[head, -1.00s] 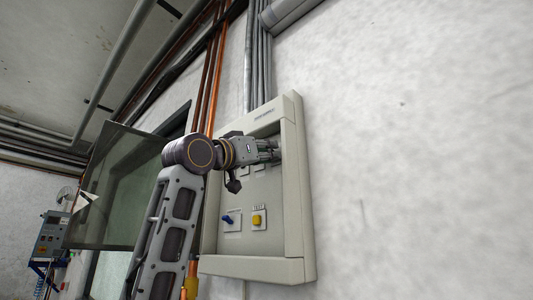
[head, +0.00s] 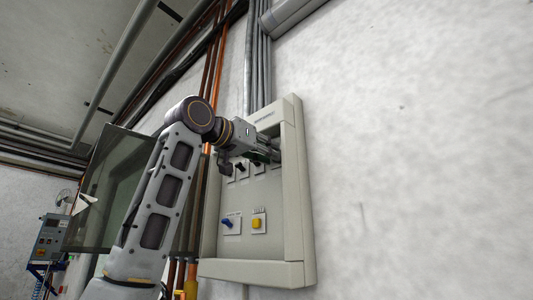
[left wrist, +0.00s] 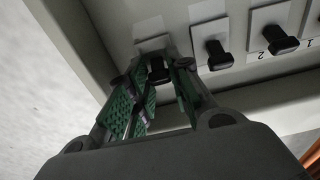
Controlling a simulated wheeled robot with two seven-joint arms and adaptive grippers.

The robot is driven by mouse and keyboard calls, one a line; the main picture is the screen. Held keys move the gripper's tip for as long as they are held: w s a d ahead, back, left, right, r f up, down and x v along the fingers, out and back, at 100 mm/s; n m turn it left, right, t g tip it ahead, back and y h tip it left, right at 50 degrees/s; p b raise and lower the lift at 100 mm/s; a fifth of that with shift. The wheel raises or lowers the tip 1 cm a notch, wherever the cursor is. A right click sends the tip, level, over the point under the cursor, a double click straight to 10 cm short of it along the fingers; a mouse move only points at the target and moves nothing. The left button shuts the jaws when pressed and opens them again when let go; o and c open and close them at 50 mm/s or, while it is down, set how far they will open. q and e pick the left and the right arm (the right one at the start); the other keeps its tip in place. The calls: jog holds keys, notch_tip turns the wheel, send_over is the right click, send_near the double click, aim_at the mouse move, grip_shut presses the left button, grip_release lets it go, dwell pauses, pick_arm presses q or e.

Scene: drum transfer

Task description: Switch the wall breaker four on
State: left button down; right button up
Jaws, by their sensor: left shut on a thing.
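The grey breaker panel (head: 294,215) is fixed to the white wall, with a row of black switches in its recess. In the left wrist view the row appears turned over, with a "2" under one switch (left wrist: 278,42) and the switch for three (left wrist: 217,55) beside it. Breaker four (left wrist: 157,70) is at the end of the row, between the green-padded fingers of my left gripper (left wrist: 158,82), which is shut on its black lever. In the head view my left gripper (head: 268,153) reaches into the upper recess, and its own wrist hides breaker four. My right gripper is out of view.
A blue knob (head: 228,222) and a yellow button (head: 257,223) sit low on the panel. A clear door (head: 105,190) stands to the left. Pipes (head: 258,65) run up the wall. The wall to the right is bare.

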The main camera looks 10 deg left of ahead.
pick_arm(q)
jog(key=shift+r, duration=0.1)
dwell(0.3)
jog(key=c, duration=1.3)
grip_release()
jog(key=shift+a, duration=0.1)
jog(key=v, duration=1.2)
